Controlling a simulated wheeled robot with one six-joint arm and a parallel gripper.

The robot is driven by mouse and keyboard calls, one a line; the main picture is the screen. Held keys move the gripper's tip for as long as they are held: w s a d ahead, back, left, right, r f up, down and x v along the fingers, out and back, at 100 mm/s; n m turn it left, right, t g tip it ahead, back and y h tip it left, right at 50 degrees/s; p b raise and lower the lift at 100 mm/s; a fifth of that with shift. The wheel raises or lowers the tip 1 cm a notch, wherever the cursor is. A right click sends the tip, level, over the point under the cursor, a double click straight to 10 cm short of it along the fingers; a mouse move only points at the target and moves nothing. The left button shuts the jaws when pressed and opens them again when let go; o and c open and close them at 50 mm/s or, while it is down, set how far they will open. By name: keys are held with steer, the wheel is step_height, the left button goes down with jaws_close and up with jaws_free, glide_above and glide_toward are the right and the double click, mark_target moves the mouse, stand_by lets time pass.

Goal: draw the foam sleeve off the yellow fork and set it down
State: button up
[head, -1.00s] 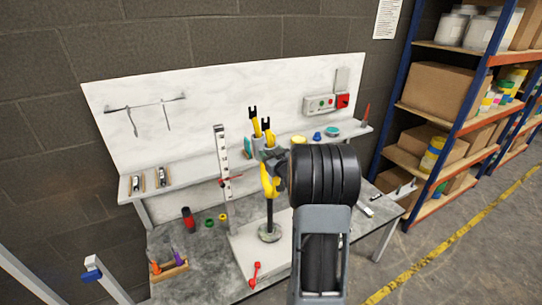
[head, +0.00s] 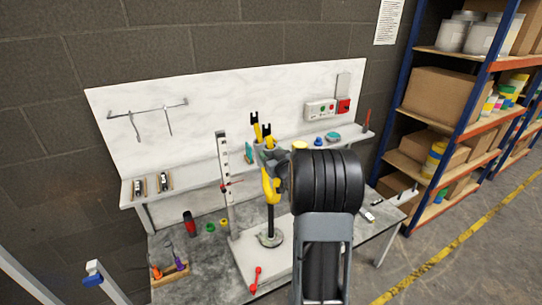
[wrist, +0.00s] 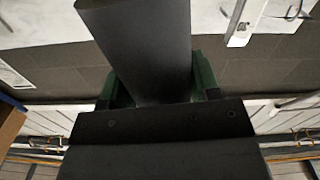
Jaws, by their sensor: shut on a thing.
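My gripper (wrist: 155,92) is shut on a dark grey foam sleeve (wrist: 140,45). In the wrist view the sleeve rises between the two green jaw pads and runs out of the top of the picture. In the head view my arm's black wrist hides most of my gripper. Just left of it is a yellow part (head: 270,186) above a black upright post on a round base, apparently the yellow fork on a stand. I cannot tell how much of it the sleeve covers.
A white slotted upright (head: 222,165) stands close left. A red-and-black cylinder (head: 189,222), small green and yellow rings and a wooden tool rack (head: 172,272) are on the bench's left. The bench (head: 208,255) has bare room at front left.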

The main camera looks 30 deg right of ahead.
mark_target(267, 134)
steer(key=shift+a+r, duration=0.1)
steer(key=shift+r, duration=0.15)
steer(key=shift+w+a+r+p, duration=0.15)
steer(key=shift+r+p, duration=0.15)
steer(key=shift+r, duration=0.35)
steer(key=shift+s+a+r+p, duration=0.1)
steer(key=shift+a+r+p, duration=0.15)
steer(key=shift+r, duration=0.35)
steer(key=shift+w+a+r+p, duration=0.1)
steer(key=shift+r+p, duration=0.2)
steer(key=shift+r, duration=0.35)
steer(key=shift+r, duration=0.15)
steer(key=shift+w+r+p, duration=0.15)
steer(key=shift+r+p, duration=0.3)
steer(key=shift+r, duration=0.35)
steer(key=shift+s+a+r, duration=0.2)
steer(key=shift+a+r, duration=0.1)
steer(key=shift+r, duration=0.25)
steer(key=shift+d+r+p, duration=0.15)
steer(key=shift+r+p, duration=0.05)
steer(key=shift+p, duration=0.25)
steer(key=shift+r, duration=0.25)
steer(key=shift+r, duration=0.15)
